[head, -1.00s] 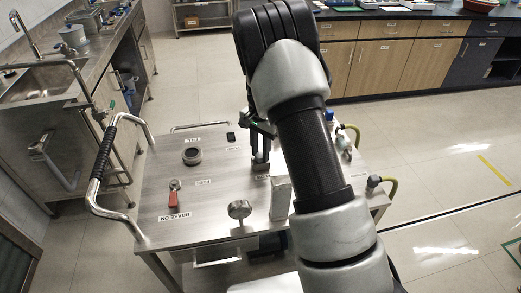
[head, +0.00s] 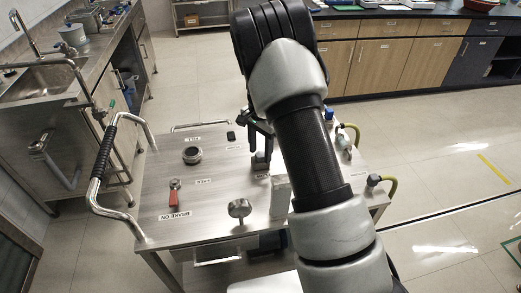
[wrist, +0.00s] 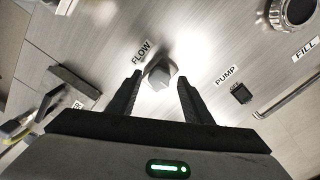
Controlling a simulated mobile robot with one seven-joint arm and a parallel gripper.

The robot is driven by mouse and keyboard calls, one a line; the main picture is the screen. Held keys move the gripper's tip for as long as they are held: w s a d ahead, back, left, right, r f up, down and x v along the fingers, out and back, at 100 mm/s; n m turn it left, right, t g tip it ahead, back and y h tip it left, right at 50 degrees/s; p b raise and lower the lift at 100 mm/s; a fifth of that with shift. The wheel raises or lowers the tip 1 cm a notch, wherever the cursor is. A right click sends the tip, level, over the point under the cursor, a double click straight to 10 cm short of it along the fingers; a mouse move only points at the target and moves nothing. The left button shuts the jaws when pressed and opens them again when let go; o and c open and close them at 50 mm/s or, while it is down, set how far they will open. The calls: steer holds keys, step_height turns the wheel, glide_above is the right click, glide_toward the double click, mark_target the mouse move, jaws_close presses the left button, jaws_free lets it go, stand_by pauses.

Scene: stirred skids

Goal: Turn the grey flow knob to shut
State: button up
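The grey flow knob (wrist: 160,74) stands on the steel top beside a FLOW label (wrist: 141,53) in the wrist view. My gripper (wrist: 160,78) is open, with one black finger on each side of the knob in the picture and a gap on both sides. In the head view the gripper (head: 258,136) is above the knob (head: 261,160), its fingers apart and clear of it. My arm hides part of the skid to the right.
The steel skid top (head: 215,180) also bears a round FILL dial (head: 192,155), a black PUMP switch (wrist: 241,93), a red brake lever (head: 174,193), a round gauge (head: 239,208) and a grey upright block (head: 280,196). A black-gripped handle (head: 103,154) rises at the left edge.

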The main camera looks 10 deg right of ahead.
step_height(320, 180, up, 17)
steer(key=p, duration=0.1)
steer(key=shift+r, duration=0.2)
stand_by(0.4)
steer(key=shift+c, duration=0.5)
stand_by(0.7)
